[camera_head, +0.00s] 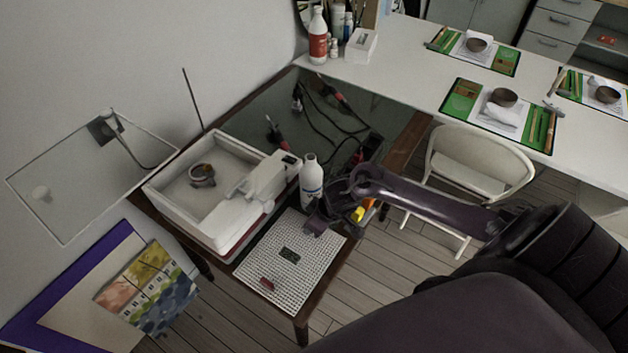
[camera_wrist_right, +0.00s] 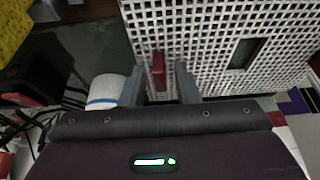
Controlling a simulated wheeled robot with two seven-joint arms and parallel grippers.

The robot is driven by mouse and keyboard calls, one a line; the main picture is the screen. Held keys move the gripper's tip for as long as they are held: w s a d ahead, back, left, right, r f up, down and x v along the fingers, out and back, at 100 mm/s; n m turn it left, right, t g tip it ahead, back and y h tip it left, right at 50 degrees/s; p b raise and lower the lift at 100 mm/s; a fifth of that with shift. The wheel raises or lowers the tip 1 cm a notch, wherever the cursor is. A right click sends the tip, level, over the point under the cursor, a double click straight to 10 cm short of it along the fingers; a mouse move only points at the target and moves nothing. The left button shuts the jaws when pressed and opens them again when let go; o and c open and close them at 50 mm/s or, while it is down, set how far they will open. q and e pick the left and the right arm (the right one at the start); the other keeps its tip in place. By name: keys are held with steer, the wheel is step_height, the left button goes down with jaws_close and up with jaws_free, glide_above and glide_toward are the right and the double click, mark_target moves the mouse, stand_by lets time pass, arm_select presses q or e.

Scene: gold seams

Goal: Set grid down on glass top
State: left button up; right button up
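The white perforated grid (camera_head: 312,256) lies flat at the near end of the dark-framed table. A dark rectangle (camera_head: 289,255) is at its middle and a red tab (camera_head: 268,284) near its front edge. The table's dark glass top (camera_head: 268,112) shows behind it. My right gripper (camera_head: 320,218) is low over the grid's back right edge. In the right wrist view its fingers (camera_wrist_right: 161,85) stand apart on both sides of another red tab (camera_wrist_right: 158,68) on the grid (camera_wrist_right: 206,68), with gaps visible. My left gripper is not in view.
A white bottle (camera_head: 311,180) stands just behind the grid. A white tray unit (camera_head: 160,200) with a small bowl is to its left. Cables and red-handled tools (camera_head: 275,130) lie on the glass behind. A white chair (camera_head: 478,165) is to the right.

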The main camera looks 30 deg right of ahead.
steer(key=shift+s+d+r, duration=0.1)
steer(key=shift+r, duration=0.4)
steer(key=p+v, duration=0.1)
steer(key=v, duration=1)
steer(key=shift+s+r, duration=0.1)
steer(key=shift+r, duration=0.1)
